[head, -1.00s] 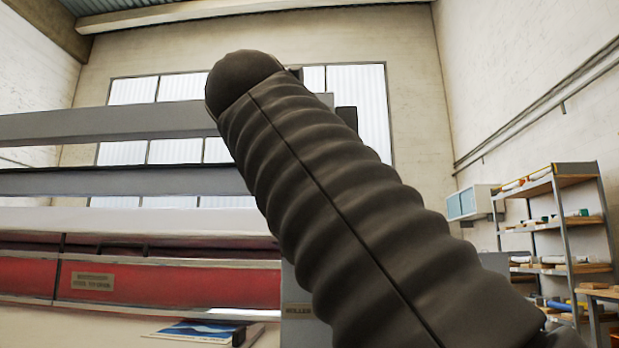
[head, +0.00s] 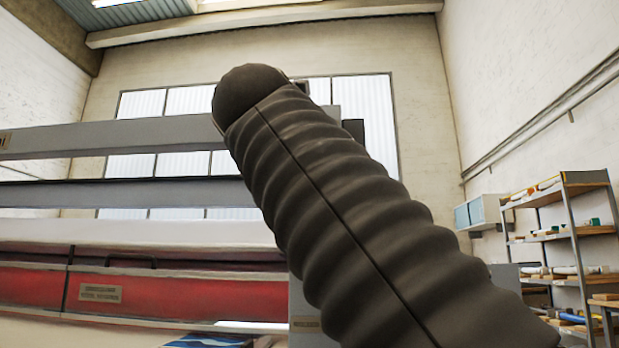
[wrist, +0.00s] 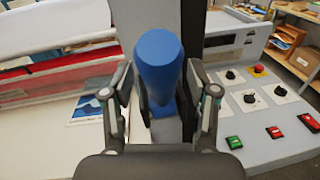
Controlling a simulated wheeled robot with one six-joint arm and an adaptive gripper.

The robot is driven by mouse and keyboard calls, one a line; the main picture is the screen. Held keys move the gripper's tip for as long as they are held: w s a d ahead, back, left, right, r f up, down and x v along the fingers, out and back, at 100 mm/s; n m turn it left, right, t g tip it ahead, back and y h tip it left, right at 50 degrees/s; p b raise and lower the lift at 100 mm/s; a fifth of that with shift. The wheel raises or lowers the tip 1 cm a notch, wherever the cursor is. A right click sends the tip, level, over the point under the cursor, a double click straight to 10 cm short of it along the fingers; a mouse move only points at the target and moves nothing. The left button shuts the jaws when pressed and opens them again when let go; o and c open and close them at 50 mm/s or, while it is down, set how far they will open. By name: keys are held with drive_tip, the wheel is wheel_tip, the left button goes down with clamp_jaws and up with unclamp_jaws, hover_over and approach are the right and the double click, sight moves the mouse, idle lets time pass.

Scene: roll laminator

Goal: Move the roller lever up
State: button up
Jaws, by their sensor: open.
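The roller lever shows in the wrist view as a blue rounded handle (wrist: 158,62). It stands between the two fingers of my gripper (wrist: 160,112), which is open with a finger on each side. Gaps show between the handle and the fingers, so I see no grip on it. The lower part of the lever is partly hidden by my gripper. In the head view my dark ribbed arm covers the place of the lever, and my gripper is not visible there. The laminator (head: 150,190) with grey beams and a red band fills the left.
In the wrist view a control panel (wrist: 262,110) with black knobs, green and red switches and a red emergency button lies right of the handle. A printed sheet (wrist: 85,108) lies at the left. Shelves (head: 565,235) stand at the right in the head view.

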drive_tip(key=s+a, duration=0.1)
drive_tip(key=s, duration=1)
drive_tip(key=shift+s+a+r, duration=0.15)
drive_tip(key=shift+s+a, duration=0.1)
drive_tip(key=shift+a, duration=0.05)
